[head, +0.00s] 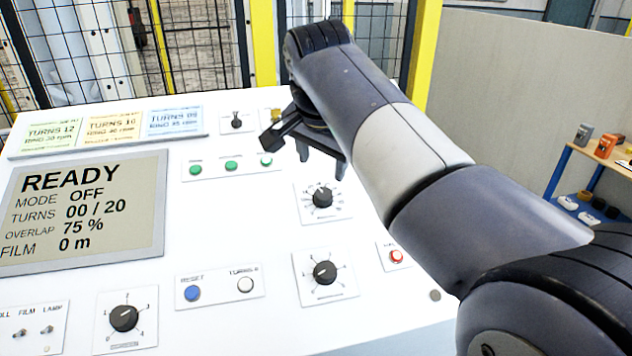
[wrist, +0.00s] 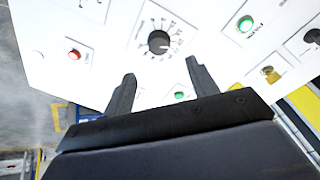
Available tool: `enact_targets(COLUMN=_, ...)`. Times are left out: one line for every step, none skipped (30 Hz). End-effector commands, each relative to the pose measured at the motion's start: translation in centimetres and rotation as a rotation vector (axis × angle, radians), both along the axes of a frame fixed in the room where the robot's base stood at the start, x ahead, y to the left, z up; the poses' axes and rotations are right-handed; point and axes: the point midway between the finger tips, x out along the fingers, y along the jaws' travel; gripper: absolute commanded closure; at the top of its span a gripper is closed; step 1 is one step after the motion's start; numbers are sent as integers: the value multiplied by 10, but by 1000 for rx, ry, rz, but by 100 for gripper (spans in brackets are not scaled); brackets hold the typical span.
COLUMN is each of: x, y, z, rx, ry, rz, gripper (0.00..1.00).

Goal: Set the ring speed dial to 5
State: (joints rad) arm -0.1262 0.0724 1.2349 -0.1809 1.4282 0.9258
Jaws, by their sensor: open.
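Three black dials on the white sloped panel show in the head view: an upper dial (head: 323,196) with a dense ring of marks, a lower dial (head: 325,271), and a left dial (head: 124,318). Their names are too small to read, so I cannot tell for sure which is the ring speed dial or its setting. My gripper (head: 305,155) is open and empty, raised above the panel beyond the upper dial. In the wrist view, a black dial (wrist: 159,41) with a ring of marks lies ahead of my open fingers (wrist: 160,72), apart from them.
A screen (head: 82,212) reads READY, turns 00 / 20, overlap 75 %. Several green buttons (head: 231,165), a blue button (head: 192,293), a white button (head: 245,285) and a red button (head: 396,256) surround the dials. A mesh fence stands behind; a blue-framed table (head: 600,150) is at right.

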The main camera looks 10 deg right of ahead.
Motion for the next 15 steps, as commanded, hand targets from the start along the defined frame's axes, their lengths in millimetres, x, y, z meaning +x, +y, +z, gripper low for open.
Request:
enact_targets(x=2, y=-1, z=-8, rx=0, ry=5, rz=-1, gripper=44)
enact_targets(x=4, y=-2, z=-12, rx=0, ry=5, rz=-1, gripper=44)
enact_targets(x=7, y=-3, z=-19, rx=0, ry=6, rz=-1, gripper=44)
enact_targets(x=9, y=-3, z=-24, rx=0, ry=6, rz=0, gripper=44)
enact_targets(x=12, y=-4, z=-30, rx=0, ry=7, rz=0, gripper=44)
enact_targets(x=15, y=-5, z=-37, rx=0, ry=6, rz=0, gripper=44)
enact_targets(x=17, y=-6, z=-43, rx=0, ry=7, rz=0, gripper=44)
enact_targets(x=19, y=-7, z=-48, rx=0, ry=6, rz=0, gripper=44)
enact_targets(x=23, y=-8, z=-54, rx=0, ry=6, rz=0, gripper=44)
enact_targets(x=25, y=-8, z=-59, rx=-1, ry=6, rz=0, gripper=44)
enact_targets(x=27, y=-9, z=-64, rx=0, ry=6, rz=0, gripper=44)
enact_targets(x=30, y=-10, z=-69, rx=0, ry=4, rz=0, gripper=44)
enact_targets(x=31, y=-11, z=-73, rx=0, ry=5, rz=1, gripper=44)
enact_targets(x=33, y=-11, z=-76, rx=0, ry=4, rz=0, gripper=44)
enact_targets(x=35, y=-11, z=-81, rx=0, ry=5, rz=2, gripper=44)
